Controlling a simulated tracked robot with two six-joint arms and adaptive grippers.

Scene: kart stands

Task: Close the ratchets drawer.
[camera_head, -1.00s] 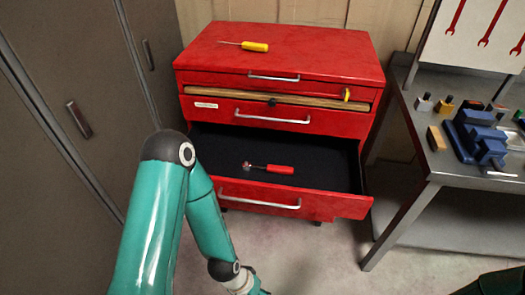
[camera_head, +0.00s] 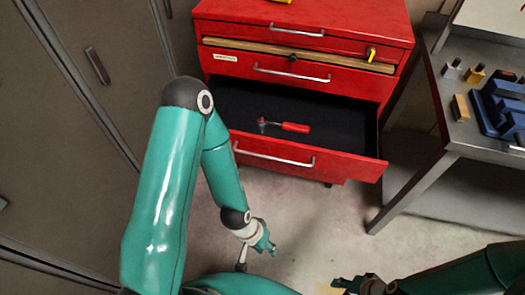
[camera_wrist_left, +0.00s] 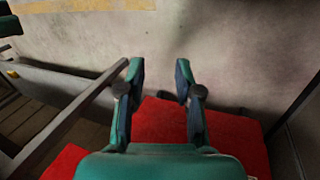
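The ratchets drawer (camera_head: 252,155), the low drawer of the red tool cabinet, is pulled out, with its dark inside showing. A ratchet with a red handle (camera_head: 295,127) lies in it. Its silver bar handle (camera_head: 272,155) runs across the front. My left gripper (camera_head: 272,246) is low in front of the drawer, apart from its handle. In the left wrist view my left gripper (camera_wrist_left: 160,80) has its fingers apart with nothing between them; a red surface shows behind and below them. My right gripper (camera_head: 352,286) is at the bottom edge, its fingers unclear.
A metal workbench (camera_head: 450,135) with a blue vise (camera_head: 500,105) stands at the right. Grey lockers (camera_head: 80,110) stand at the left. Floor between is clear.

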